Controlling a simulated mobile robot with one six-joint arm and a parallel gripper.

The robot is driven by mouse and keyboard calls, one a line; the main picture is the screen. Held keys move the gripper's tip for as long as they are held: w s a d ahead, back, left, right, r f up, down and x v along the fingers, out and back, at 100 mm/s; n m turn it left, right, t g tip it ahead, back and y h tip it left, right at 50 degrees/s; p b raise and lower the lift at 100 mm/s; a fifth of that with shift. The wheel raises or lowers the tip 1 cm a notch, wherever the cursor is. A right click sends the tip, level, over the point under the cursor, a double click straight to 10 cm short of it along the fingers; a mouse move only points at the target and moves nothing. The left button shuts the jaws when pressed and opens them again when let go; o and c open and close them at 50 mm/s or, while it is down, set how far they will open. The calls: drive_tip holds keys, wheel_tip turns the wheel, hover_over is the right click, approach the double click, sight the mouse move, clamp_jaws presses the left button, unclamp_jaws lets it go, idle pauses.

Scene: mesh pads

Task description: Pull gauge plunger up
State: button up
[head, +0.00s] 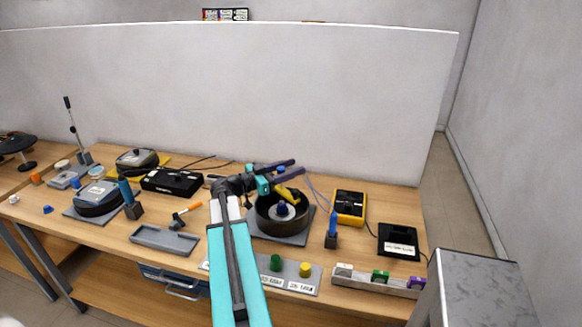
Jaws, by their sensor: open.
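My gripper (298,167) is open, with its two dark fingers spread and pointing right, and nothing shows between them. It is above the far rim of a round black pan-like housing (262,216) on a grey pad. A blue knob (283,208) stands upright on a pale disc inside the housing, below and apart from the fingers. A yellow part (288,193) lies across the housing's far side. A blue upright handle on a dark block (332,230) stands just right of the housing. I cannot tell which blue part is the gauge plunger.
A yellow boxed device (350,205) and a black box (398,242) stand to the right. A panel with green and yellow buttons (291,276) lies in front. A grey tray (164,240) and an orange-handled tool (184,213) lie left. A white partition (240,90) rises behind.

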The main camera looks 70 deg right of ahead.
clamp_jaws()
drive_tip(key=shift+r+b, duration=0.1)
drive_tip(key=shift+b, duration=0.6)
drive_tip(key=shift+r+b, duration=0.75)
drive_tip(key=shift+b, duration=0.25)
drive_tip(key=shift+w+d+r, duration=0.1)
unclamp_jaws()
